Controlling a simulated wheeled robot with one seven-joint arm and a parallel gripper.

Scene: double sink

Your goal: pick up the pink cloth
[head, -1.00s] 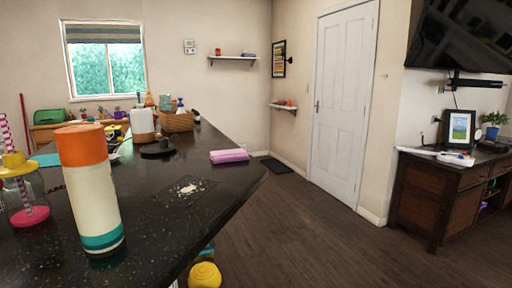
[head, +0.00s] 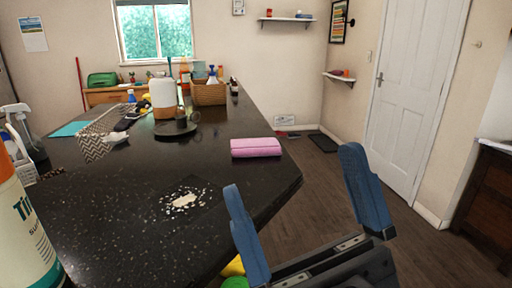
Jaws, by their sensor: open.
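The pink cloth (head: 256,147) lies folded on the dark speckled countertop (head: 130,205), close to its right edge. My gripper (head: 298,205) is in the lower right of the head view, with two blue fingers spread wide apart. It is open and empty. In the picture it is below and to the right of the cloth, nearer to me, and apart from it. Nothing hides the cloth.
White crumbs (head: 185,201) lie on the counter nearer than the cloth. A black stand (head: 177,126), a wicker basket (head: 209,93) and bottles stand further back. A large bottle (head: 22,235) is at the near left. The counter around the cloth is clear.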

